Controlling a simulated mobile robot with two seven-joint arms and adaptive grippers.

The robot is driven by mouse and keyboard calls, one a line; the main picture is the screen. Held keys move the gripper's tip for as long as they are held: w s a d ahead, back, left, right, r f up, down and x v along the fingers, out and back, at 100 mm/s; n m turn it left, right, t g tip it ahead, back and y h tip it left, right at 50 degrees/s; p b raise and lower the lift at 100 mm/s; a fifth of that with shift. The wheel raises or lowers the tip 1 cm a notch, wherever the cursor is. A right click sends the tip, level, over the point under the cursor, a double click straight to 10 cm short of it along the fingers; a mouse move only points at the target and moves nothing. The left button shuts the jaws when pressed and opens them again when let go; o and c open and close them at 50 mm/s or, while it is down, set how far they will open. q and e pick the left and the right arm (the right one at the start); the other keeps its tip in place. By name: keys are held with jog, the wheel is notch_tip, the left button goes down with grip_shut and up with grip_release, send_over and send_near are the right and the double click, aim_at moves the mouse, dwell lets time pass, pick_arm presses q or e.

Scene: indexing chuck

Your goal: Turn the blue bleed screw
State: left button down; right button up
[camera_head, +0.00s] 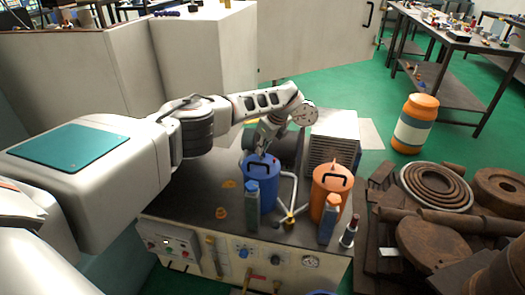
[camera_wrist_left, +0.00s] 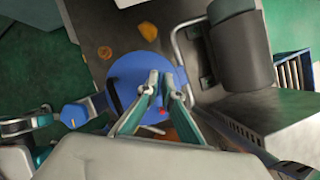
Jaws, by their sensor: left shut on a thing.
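A blue canister (camera_head: 262,188) with a black handle stands on the grey bench top, and its round blue lid shows in the left wrist view (camera_wrist_left: 126,72). My left gripper (camera_head: 262,152) reaches down onto this lid from above. In the left wrist view its fingertips (camera_wrist_left: 162,82) are close together over the lid, beside the handle, shut on a small part there. That part seems to be the blue bleed screw, but the fingers mostly hide it. My right gripper is in neither view.
A ribbed grey box (camera_head: 334,138) stands behind. A panel with a blue knob (camera_head: 243,253) faces the front. Rusty parts (camera_head: 430,245) lie at right.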

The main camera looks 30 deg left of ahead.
pick_arm(q)
jog(key=shift+d+f+n, duration=0.1)
jog(key=shift+f+n, duration=0.1)
jog(key=shift+n, duration=0.2)
jog(key=c, duration=2.2)
grip_release()
jog(key=shift+c, duration=0.2)
jog(key=shift+r, duration=0.1)
jog(key=shift+r, duration=0.35)
jog(key=w+v, duration=0.1)
jog(key=v, duration=1)
jog(key=shift+s+d+r, duration=0.2)
jog(key=shift+s, duration=0.2)
